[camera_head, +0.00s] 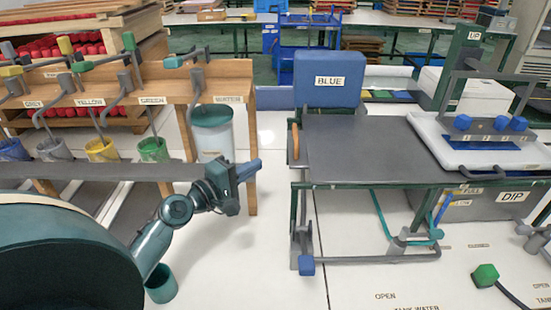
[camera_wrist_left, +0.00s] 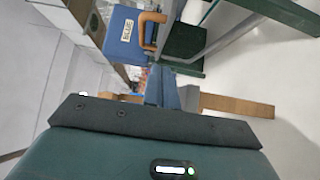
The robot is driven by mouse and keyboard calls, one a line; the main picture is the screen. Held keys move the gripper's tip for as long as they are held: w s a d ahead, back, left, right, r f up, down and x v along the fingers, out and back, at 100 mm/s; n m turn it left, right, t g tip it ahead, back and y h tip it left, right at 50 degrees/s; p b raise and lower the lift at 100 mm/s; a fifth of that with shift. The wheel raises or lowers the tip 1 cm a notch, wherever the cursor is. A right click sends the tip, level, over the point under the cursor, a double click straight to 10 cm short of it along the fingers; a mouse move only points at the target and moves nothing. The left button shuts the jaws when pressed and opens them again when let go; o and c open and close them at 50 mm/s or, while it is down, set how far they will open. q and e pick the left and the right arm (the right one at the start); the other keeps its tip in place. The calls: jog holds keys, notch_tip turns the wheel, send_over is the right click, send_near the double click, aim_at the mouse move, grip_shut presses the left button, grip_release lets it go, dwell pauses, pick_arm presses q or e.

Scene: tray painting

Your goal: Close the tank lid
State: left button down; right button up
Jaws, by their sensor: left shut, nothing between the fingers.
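I cannot tell for certain which part is the tank lid. A blue panel-like box labelled BLUE (camera_head: 329,80) stands upright behind a flat dark grey plate (camera_head: 375,150). An orange handle (camera_head: 295,140) shows by the plate's left back corner. The left wrist view also shows the blue box (camera_wrist_left: 124,38) and the orange handle (camera_wrist_left: 153,18). A grey tank labelled DIP (camera_head: 485,206) sits below right. My left gripper (camera_head: 254,167) is shut and empty, left of the plate and apart from it; its fingers show in the wrist view (camera_wrist_left: 162,85). My right gripper is out of view.
A wooden rack (camera_head: 240,82) with paint cups stands left, beside a water container (camera_head: 212,130). A white tray (camera_head: 515,157) with blue knobs lies right of the plate. A blue-knobbed lever (camera_head: 306,265) and a green-knobbed lever (camera_head: 486,275) are in front. White floor lies between rack and frame.

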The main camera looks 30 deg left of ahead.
aim_at(294, 163)
pick_arm(q)
jog(key=shift+w+d+p, duration=0.85)
jog(key=shift+w+d, duration=1.15)
jog(key=shift+w, duration=0.15)
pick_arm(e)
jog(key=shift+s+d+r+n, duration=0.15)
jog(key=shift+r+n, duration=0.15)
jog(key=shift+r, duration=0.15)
pick_arm(q)
jog(key=w+d+p, duration=0.1)
jog(key=d, duration=0.1)
jog(key=w+d, duration=0.1)
jog(key=shift+w+d+r+p, duration=0.1)
jog(key=shift+d+p, duration=0.25)
jog(key=shift+p, duration=0.05)
jog(key=shift+d, duration=0.1)
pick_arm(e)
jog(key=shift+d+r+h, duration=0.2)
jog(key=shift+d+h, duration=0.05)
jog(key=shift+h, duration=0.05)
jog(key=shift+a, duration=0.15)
